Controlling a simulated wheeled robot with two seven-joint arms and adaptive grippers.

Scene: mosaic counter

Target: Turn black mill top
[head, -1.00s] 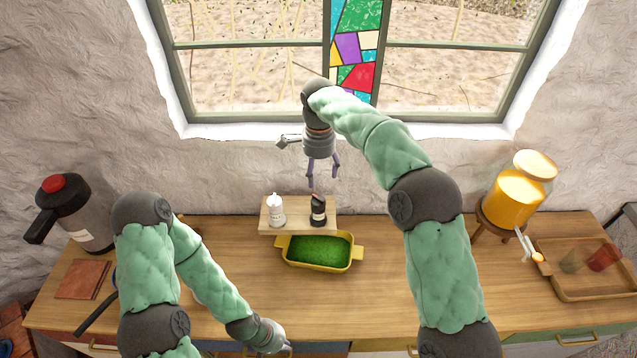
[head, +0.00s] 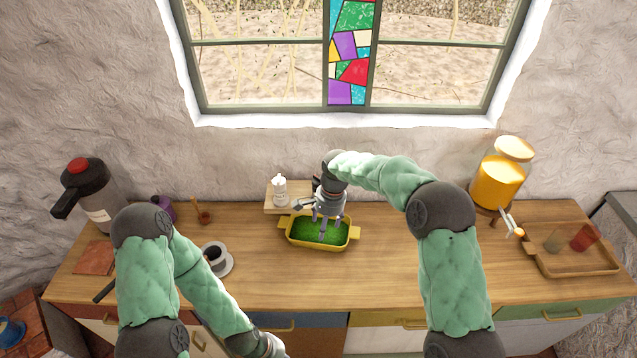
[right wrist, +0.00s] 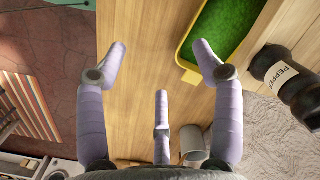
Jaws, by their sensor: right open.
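The black mill (right wrist: 283,75) shows in the right wrist view with a pale label reading "PEPPER". In the head view it stands on the small wooden shelf (head: 274,210), mostly hidden behind my right wrist. My right gripper (head: 327,228) is open and empty, its fingers pointing down over the yellow dish (head: 349,242), in front of the shelf. In the right wrist view the open fingers (right wrist: 163,65) show apart from the mill, which lies to their right. My left arm reaches the bottom edge of the head view; its fingers are out of frame.
A white mill (head: 280,190) stands on the shelf, left of my right wrist. The yellow dish has a green filling. A cup on a saucer (head: 228,268), a dark jug (head: 93,190), a drink dispenser (head: 498,182) and a wooden tray (head: 573,268) stand on the counter (head: 400,280).

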